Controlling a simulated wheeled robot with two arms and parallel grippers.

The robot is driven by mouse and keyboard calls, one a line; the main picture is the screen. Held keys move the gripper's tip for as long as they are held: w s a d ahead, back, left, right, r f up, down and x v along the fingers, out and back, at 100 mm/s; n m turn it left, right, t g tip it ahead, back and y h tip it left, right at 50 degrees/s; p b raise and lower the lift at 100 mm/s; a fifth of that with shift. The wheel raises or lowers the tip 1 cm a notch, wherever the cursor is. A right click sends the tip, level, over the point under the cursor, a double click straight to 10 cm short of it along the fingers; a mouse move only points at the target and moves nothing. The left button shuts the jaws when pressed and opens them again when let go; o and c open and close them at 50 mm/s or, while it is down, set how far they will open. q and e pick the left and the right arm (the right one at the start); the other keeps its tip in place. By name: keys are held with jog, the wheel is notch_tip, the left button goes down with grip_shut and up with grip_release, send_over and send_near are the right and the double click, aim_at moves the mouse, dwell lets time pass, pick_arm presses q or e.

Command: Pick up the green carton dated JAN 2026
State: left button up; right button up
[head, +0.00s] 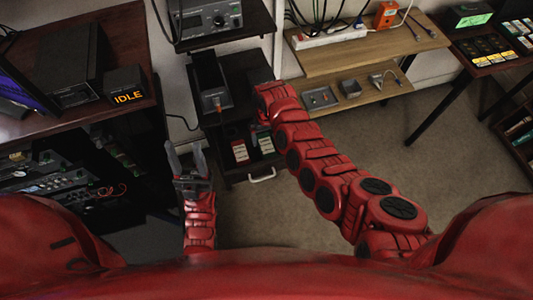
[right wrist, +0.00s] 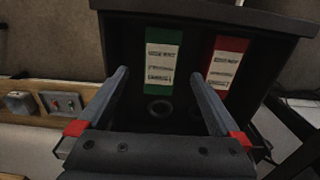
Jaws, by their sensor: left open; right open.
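A green carton (right wrist: 152,85) with a white label stands in a dark open compartment in the right wrist view. The small print on its label is too blurred to read. A red carton (right wrist: 210,85) with a similar label stands to its right. In the head view the two cartons show small in the low cabinet, the red one (head: 240,152) on the left. My right gripper (right wrist: 165,80) is open and empty, its fingers pointing toward the compartment, with the green carton between them in view. My left gripper (head: 185,148) is open and empty, left of the cabinet.
The cabinet (head: 230,105) has a white handle (head: 262,176) low at its front. A dark desk with an IDLE display (head: 128,96) stands at left. A wooden shelf (head: 340,60) with a power strip is at upper right. Carpet (head: 290,215) is free in front.

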aim_at(266, 145)
notch_tip(266, 145, down, 8)
jog(key=b, duration=0.6)
jog(key=shift+w+a, duration=0.1)
jog(key=shift+r, duration=0.2)
jog(key=shift+c, duration=0.4)
jog(key=c, duration=1.4)
jog(key=shift+c, duration=0.4)
jog(key=shift+r, duration=0.1)
